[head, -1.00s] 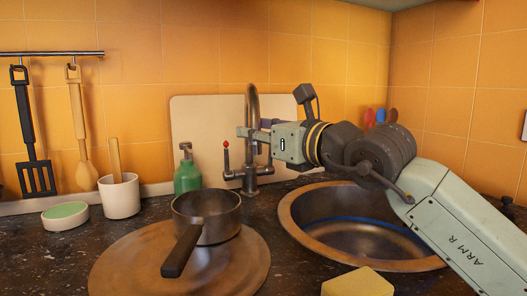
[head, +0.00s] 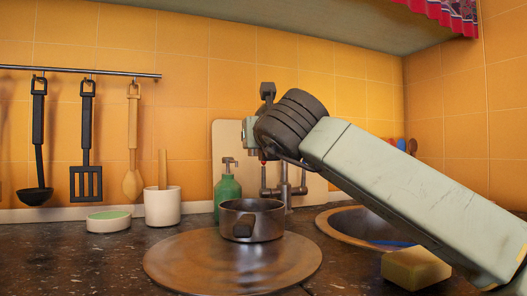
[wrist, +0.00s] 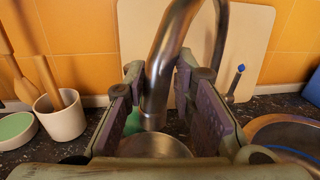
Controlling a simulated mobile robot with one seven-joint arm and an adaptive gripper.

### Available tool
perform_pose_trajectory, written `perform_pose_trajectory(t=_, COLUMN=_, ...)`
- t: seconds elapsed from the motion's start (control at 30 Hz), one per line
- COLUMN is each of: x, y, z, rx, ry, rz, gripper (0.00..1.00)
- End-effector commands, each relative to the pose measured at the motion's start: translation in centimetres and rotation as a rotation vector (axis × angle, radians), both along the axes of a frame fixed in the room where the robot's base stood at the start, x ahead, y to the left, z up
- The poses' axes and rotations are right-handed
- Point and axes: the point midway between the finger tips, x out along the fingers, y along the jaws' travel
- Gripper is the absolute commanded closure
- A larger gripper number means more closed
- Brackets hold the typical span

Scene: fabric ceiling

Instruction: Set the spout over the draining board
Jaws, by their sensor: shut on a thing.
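The metal spout (wrist: 160,85) comes down between my gripper's two jaws (wrist: 160,68) in the wrist view, and they are shut on it. Its open end points down, with the saucepan (wrist: 158,146) below it. In the head view the saucepan (head: 266,222) stands on the round brown draining board (head: 170,265), left of the sink (head: 338,227). My gripper (head: 250,132) is above and behind the pan there, largely hidden by my arm, which also hides the spout. The tap's lower body (head: 284,188) shows below my arm.
A green soap bottle (head: 229,193) stands close behind the pan, left of the tap. A white pot (head: 162,207) and a green-topped dish (head: 109,222) are further left. A yellow sponge (head: 415,270) lies at the sink's front. A pale board (head: 222,140) leans on the wall.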

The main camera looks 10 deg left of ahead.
Motion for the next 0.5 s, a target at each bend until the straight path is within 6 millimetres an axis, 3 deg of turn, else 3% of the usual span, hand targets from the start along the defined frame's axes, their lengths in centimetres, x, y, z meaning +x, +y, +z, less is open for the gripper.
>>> perform_pose_trajectory(t=0.03, x=-0.14, y=0.74, z=0.05, rx=-0.008, ry=-0.010, rz=0.001, gripper=1.00)
perform_pose_trajectory(t=0.5, x=0.35, y=1.00, z=0.32, rx=-0.008, ry=-0.010, rz=-0.023, gripper=1.00)
